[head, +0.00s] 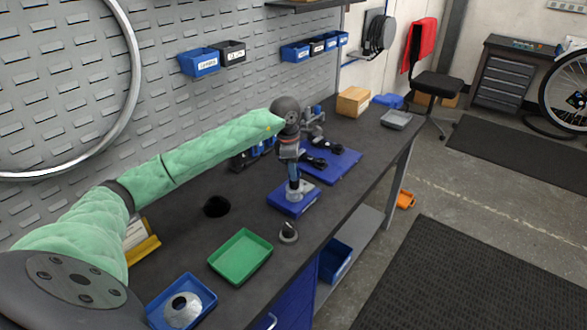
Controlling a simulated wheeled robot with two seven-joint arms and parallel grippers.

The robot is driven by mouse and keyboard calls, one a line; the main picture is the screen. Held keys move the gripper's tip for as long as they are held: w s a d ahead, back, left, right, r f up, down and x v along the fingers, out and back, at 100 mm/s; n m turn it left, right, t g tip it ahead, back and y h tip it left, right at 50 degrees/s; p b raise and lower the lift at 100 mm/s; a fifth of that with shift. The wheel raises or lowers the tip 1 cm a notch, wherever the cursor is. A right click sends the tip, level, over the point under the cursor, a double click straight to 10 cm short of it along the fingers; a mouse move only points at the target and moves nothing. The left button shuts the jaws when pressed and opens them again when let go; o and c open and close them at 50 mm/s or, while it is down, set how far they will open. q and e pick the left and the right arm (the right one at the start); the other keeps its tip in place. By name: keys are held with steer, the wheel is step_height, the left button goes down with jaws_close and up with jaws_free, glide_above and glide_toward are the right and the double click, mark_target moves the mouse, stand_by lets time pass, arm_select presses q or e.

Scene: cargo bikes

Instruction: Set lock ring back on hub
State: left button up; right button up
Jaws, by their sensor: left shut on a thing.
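My left arm reaches in from the left, and its gripper (294,182) points down over a blue base block (288,204) on the bench. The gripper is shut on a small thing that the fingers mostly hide. A grey metal part, perhaps the hub (295,195), stands on the block right below the fingertips. I cannot tell whether the held thing touches it. I cannot make out the lock ring for certain. A silver disc with a central hole (181,309) lies in a blue tray (207,312) at the near end. My right gripper is not in view.
An empty green tray (241,257) and a small dark round fitting (288,232) are near the block. A blue mat (342,164) with black tools lies behind it. A cardboard box (353,102) stands at the far end. A pegboard wall (215,85) bounds the left side.

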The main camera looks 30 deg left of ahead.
arm_select(q)
steer(key=shift+f+b, duration=0.5)
steer(key=shift+b, duration=0.1)
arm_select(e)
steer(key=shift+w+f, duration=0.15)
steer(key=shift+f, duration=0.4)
arm_select(q)
steer(key=o, duration=1)
steer(key=shift+o, duration=0.2)
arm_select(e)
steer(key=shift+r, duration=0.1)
arm_select(q)
steer(key=r, duration=0.2)
steer(key=r+b, duration=0.1)
steer(key=r, duration=0.1)
steer(key=r+b, duration=0.1)
steer(key=r, duration=0.1)
steer(key=shift+s+a+r, duration=0.15)
steer(key=shift+a+r, duration=0.2)
steer(key=shift+r, duration=0.05)
steer(key=shift+r+b, duration=0.3)
steer(key=shift+r, duration=0.15)
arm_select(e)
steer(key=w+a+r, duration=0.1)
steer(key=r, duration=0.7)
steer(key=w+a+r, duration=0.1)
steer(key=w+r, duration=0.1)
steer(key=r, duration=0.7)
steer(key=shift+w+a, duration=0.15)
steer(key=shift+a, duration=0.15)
